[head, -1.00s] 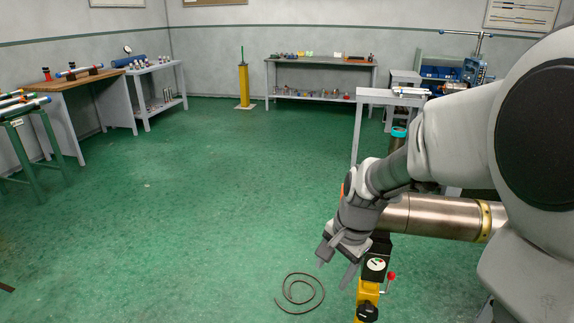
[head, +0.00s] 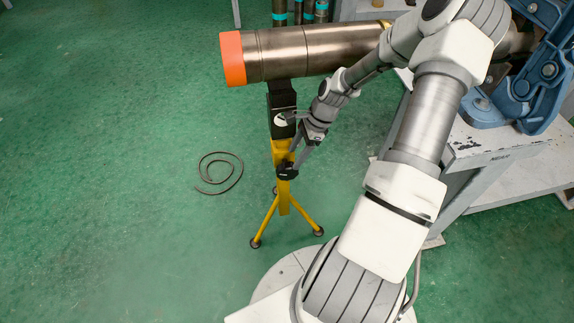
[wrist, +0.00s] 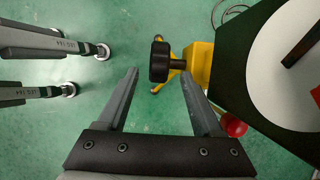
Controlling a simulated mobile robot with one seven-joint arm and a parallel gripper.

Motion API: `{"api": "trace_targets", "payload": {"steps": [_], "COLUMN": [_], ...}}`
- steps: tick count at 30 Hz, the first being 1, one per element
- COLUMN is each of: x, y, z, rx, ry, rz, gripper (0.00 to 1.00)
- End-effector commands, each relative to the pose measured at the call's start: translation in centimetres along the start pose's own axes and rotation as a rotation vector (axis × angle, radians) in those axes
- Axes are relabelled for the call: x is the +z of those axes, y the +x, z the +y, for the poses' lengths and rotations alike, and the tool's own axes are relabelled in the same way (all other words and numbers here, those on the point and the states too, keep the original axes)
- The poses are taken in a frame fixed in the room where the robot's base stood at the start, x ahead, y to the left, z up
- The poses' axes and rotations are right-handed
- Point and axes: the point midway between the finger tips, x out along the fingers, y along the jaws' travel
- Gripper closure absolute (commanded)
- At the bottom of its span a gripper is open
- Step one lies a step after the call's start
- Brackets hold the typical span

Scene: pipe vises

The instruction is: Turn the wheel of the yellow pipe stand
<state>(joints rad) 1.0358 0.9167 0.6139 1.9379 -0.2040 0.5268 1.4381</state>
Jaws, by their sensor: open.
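The yellow pipe stand (head: 281,155) stands on tripod legs under a thick metal pipe. My gripper (head: 293,157) is beside the post, close to the wheel. In the wrist view my gripper (wrist: 159,76) is open and empty, its two fingertips pointing at the wheel, one toward each side. I cannot tell whether they touch it.
The pipe (head: 300,50) with an orange cap lies across the stand. A white dial (wrist: 288,68) and a red ball (wrist: 232,126) are close right of my fingers. A blue vise (head: 520,85) stands on a grey bench at right. A dark coil (head: 220,173) lies on the floor; floor left is clear.

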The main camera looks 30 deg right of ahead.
Motion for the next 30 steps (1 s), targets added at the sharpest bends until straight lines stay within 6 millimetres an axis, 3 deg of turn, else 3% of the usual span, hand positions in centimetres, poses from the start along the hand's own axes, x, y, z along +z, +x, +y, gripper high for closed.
{"api": "trace_targets", "payload": {"steps": [6, 12, 23, 26, 30], "x": [0.0, 0.0, 0.1, 0.1, 0.1], "y": [3.8, 6.3, 6.9, 6.9, 6.9], "z": [0.0, 0.0, 0.0, 0.0, 0.0], "rx": [0.002, 0.001, 0.000, 0.000, 0.000], "ry": [-0.003, -0.003, -0.003, -0.003, -0.002], "rz": [-0.002, -0.001, 0.000, 0.000, 0.000], "gripper": [0.32, 0.32, 0.32, 0.45, 0.70]}}
